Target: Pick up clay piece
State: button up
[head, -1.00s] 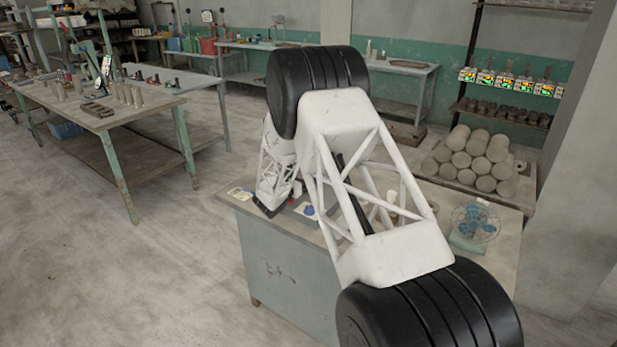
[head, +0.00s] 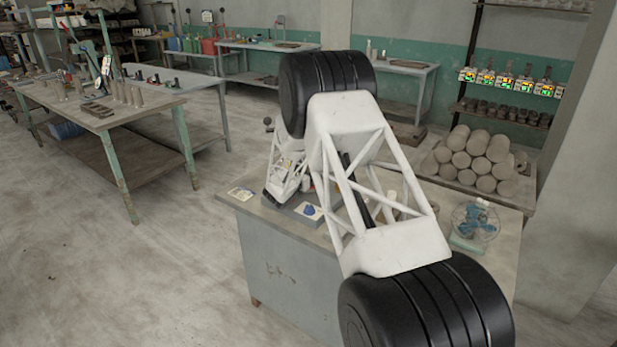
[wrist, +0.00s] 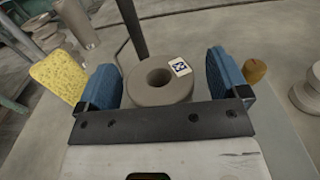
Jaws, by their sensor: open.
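In the wrist view, a round grey-brown clay piece (wrist: 146,94) with a hole in its top sits between and beyond my gripper's blue fingers. A small black-and-white marker tag (wrist: 180,67) lies at its right rim. My gripper (wrist: 162,80) is open, with one finger on each side of the piece and visible space between them. I cannot tell how high the fingertips are above the table. In the head view, my arm hides the gripper and the clay piece.
A yellow sponge (wrist: 58,75) lies left of the left finger. A wooden knob-like object (wrist: 255,70) is just right of the right finger. A pale spool-shaped object (wrist: 308,95) stands farther right. In the head view, a blue fan (head: 474,222) stands at the workbench's right end.

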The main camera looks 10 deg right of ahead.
jog(key=c, duration=1.1)
jog(key=shift+c, duration=0.2)
jog(key=shift+r, duration=0.15)
jog(key=shift+r, duration=0.75)
notch_tip(320, 180, up, 2)
jog(key=shift+s, duration=0.1)
jog(key=s+r, duration=0.1)
jog(key=s, duration=1.4)
jog(key=shift+s, duration=0.4)
jog(key=shift+a+r, duration=0.1)
